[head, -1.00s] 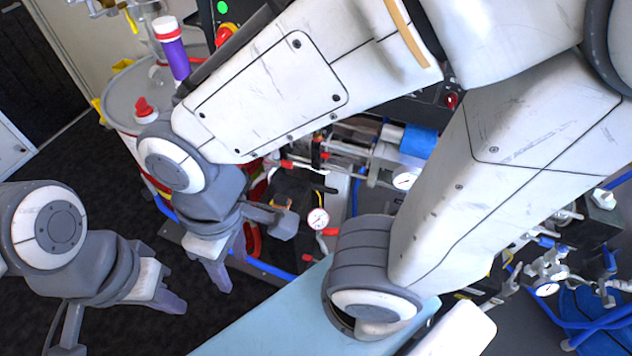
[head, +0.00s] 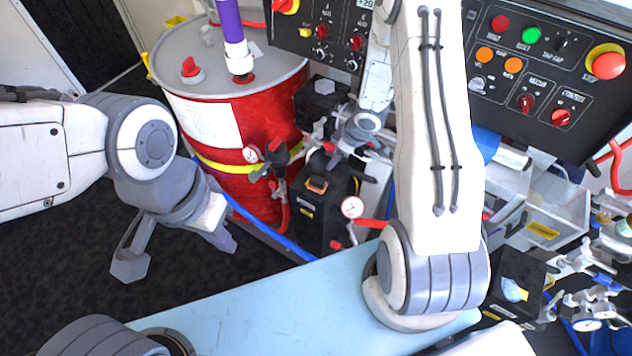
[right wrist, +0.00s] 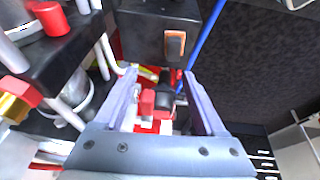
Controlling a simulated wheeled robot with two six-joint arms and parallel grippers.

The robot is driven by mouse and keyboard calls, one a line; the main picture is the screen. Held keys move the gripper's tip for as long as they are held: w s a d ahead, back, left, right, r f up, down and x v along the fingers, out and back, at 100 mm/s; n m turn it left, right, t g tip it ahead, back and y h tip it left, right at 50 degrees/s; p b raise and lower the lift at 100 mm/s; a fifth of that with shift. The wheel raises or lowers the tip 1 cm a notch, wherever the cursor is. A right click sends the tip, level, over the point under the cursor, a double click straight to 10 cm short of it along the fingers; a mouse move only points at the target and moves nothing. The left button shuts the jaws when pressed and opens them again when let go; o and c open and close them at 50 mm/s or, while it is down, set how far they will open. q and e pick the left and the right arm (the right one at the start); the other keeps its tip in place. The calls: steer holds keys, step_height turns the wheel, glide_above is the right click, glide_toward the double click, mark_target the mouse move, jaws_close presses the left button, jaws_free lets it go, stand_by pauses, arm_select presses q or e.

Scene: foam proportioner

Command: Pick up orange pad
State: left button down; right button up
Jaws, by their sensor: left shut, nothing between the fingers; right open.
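The orange pad (head: 317,184) is small and sits on top of a black box (head: 322,215) in front of the red drum. In the right wrist view the orange pad (right wrist: 174,45) shows on the face of the black box (right wrist: 150,33), ahead of and slightly right of the fingers. My right gripper (right wrist: 160,75) is open and apart from the pad, with nothing held. My left gripper (head: 224,240) is shut and empty, low over the dark floor, left of the box.
A red drum (head: 250,160) with a purple-topped tube (head: 232,40) stands behind. A pressure gauge (head: 352,207) and red handles are close to the box. A control panel (head: 540,70) is upper right. Open dark floor (head: 70,270) lies left.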

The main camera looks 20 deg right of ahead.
steer(key=y, duration=0.1)
glide_toward(322, 181)
steer(key=shift+n, duration=0.4)
steer(key=shift+x, duration=4.7)
jaws_close()
